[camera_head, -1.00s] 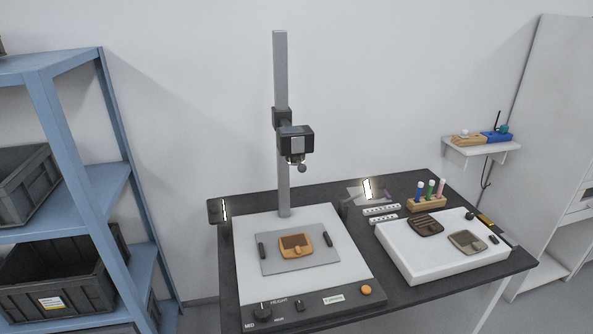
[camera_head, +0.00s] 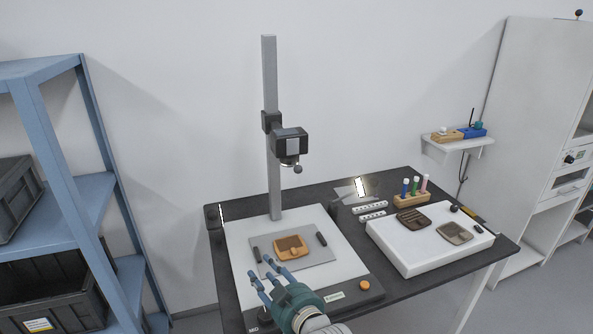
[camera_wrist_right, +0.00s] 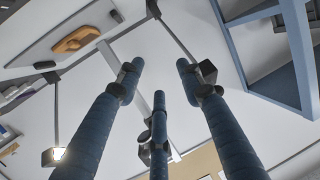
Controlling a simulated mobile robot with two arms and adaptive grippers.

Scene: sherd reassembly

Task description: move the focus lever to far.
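The copy stand's camera head (camera_head: 290,142) sits on a grey column (camera_head: 271,120). A small lever with a round grey ball end (camera_head: 298,169) hangs under the camera's right side. I cannot tell whether this is the focus lever, nor read its position. My right gripper (camera_head: 264,278) reaches in from below over the front of the stand's white base, well below the camera head. In the right wrist view its blue fingers (camera_wrist_right: 158,78) are spread apart with nothing between them. The arm covers the front panel's dial; part of a MID label shows. My left gripper is not in view.
An orange-tan sherd (camera_head: 291,248) lies on the stand's grey plate, just beyond my fingers. Lamps flank the base. A white tray (camera_head: 415,262) with two brown sherds stands to the right, near a rack of tubes (camera_head: 412,201). A blue shelf (camera_head: 75,190) stands left.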

